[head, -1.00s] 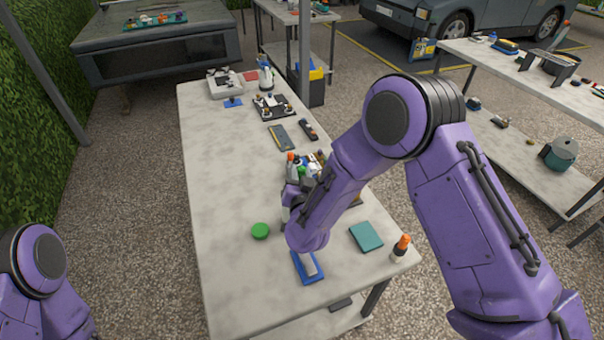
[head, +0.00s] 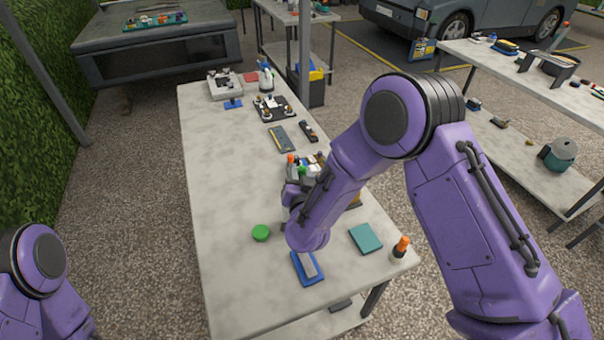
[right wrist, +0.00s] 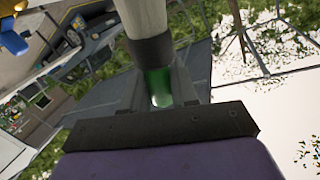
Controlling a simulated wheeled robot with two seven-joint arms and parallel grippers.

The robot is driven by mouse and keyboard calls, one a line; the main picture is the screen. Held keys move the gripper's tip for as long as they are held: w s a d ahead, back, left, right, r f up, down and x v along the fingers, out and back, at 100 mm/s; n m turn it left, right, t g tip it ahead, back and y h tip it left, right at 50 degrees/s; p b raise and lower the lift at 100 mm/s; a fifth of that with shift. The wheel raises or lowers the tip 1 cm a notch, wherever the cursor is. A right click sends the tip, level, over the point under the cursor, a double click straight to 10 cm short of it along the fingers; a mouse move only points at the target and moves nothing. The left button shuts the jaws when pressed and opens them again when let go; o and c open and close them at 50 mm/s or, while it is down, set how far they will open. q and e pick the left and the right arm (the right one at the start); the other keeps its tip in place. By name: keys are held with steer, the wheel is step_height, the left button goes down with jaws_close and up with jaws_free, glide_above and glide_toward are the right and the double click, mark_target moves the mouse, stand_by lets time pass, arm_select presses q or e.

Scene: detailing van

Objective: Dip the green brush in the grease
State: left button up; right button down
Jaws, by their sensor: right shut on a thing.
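My right gripper (right wrist: 162,95) is shut on a green handle (right wrist: 158,88) with a dark collar and a thick pale grey part beyond it, seen from very close in the right wrist view. I take this for the green brush; its far end is out of the picture. In the head view my right gripper (head: 290,200) hangs over the table beside a cluster of bottles, mostly hidden behind my forearm. A round green lid or tin (head: 261,233) lies on the table to its left. I cannot tell which thing holds the grease. My left gripper is out of view.
The long pale table (head: 225,190) has free room along its left side. A bottle cluster (head: 310,170) stands near the gripper. A blue pad (head: 299,274), a teal block (head: 365,238) and an orange-topped bottle (head: 400,249) are at the near end. A post (head: 304,50) rises beyond the far right.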

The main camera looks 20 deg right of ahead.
step_height(320, 180, up, 6)
steer(key=p, duration=0.4)
steer(key=shift+f, duration=0.1)
steer(key=shift+s, duration=0.1)
steer(key=shift+f, duration=0.1)
